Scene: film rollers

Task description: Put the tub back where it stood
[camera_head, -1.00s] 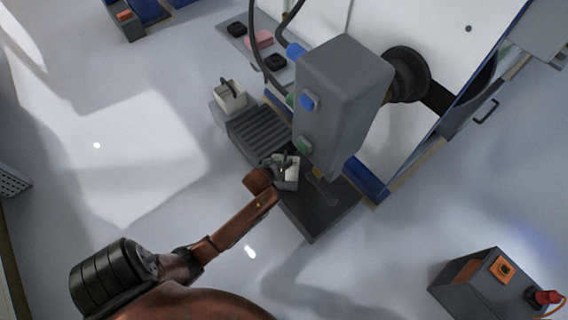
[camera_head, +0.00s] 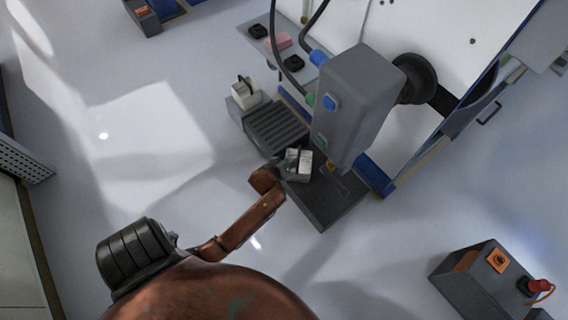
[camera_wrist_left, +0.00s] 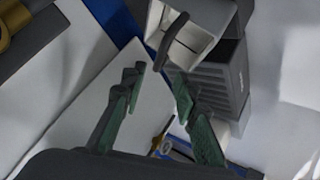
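A white tub (camera_head: 245,92) with a dark handle stands on a grey base at the far left end of the machine. In the left wrist view a white, open-topped tub (camera_wrist_left: 200,28) with a dark curved handle shows at the top, beyond the fingers. My left gripper (camera_head: 298,163) is over the machine's dark bed, near the ribbed block and apart from the tub. In the left wrist view its two green-padded fingers (camera_wrist_left: 158,88) are spread with nothing visible gripped between them. A light patch at the gripper's end is too small to identify. My right gripper is not in view.
The ribbed grey block (camera_head: 276,125) lies between tub and gripper. A tall grey machine head (camera_head: 355,95) rises close beside the gripper. A grey control box (camera_head: 480,285) with a red knob stands at lower right. The pale floor to the left is clear.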

